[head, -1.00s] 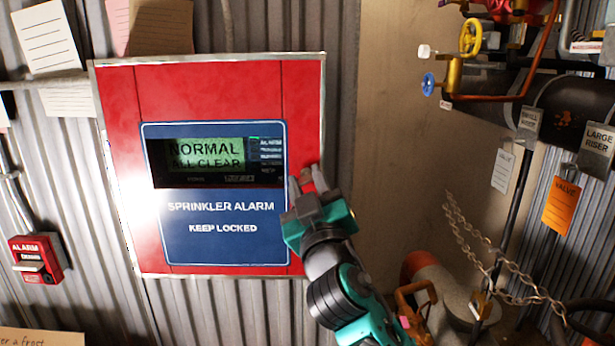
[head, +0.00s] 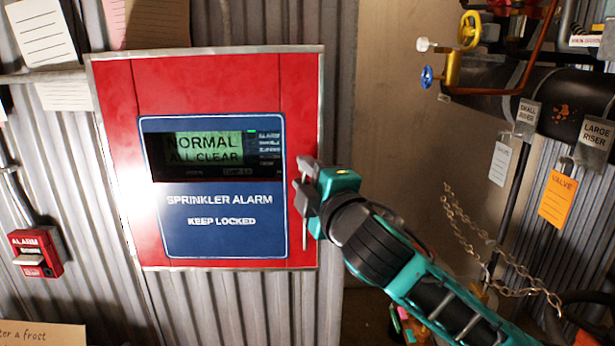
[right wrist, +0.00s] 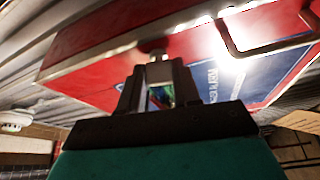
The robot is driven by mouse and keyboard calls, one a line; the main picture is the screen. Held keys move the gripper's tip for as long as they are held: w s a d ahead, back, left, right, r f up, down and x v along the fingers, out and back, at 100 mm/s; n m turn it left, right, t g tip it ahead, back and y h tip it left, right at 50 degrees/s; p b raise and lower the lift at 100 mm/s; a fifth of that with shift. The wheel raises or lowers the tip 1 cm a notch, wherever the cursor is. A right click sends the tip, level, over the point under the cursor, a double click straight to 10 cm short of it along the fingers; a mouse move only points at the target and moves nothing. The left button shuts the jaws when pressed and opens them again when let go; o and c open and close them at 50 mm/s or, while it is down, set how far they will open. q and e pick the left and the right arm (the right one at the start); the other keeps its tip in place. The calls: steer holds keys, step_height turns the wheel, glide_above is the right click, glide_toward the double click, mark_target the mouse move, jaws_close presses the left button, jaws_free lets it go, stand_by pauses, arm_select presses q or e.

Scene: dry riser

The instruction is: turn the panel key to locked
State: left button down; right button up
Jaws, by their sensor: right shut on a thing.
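The red sprinkler alarm panel (head: 215,90) hangs on the corrugated wall, with a blue plate (head: 220,240) reading "KEEP LOCKED". Its screen (head: 205,147) reads "NORMAL ALL CLEAR". My right gripper (head: 302,184) is at the panel's right edge, fingers toward its face. In the right wrist view, its fingers (right wrist: 157,80) are shut on the panel key (right wrist: 156,54), a small metal piece against the red panel. The key is mostly hidden by the fingers, and its lock marking cannot be read. My left gripper is not in view.
A thin metal handle (head: 305,235) stands out from the panel just below my right gripper; it also shows in the right wrist view (right wrist: 265,48). A red alarm pull box (head: 36,254) is at lower left. Pipes, valves and a chain (head: 500,275) fill the right.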

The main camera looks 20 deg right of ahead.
steer(key=shift+r+n+g, duration=0.15)
steer(key=shift+n+g, duration=0.15)
steer(key=shift+n, duration=0.7)
steer(key=o, duration=1.1)
steer(key=shift+c, duration=0.2)
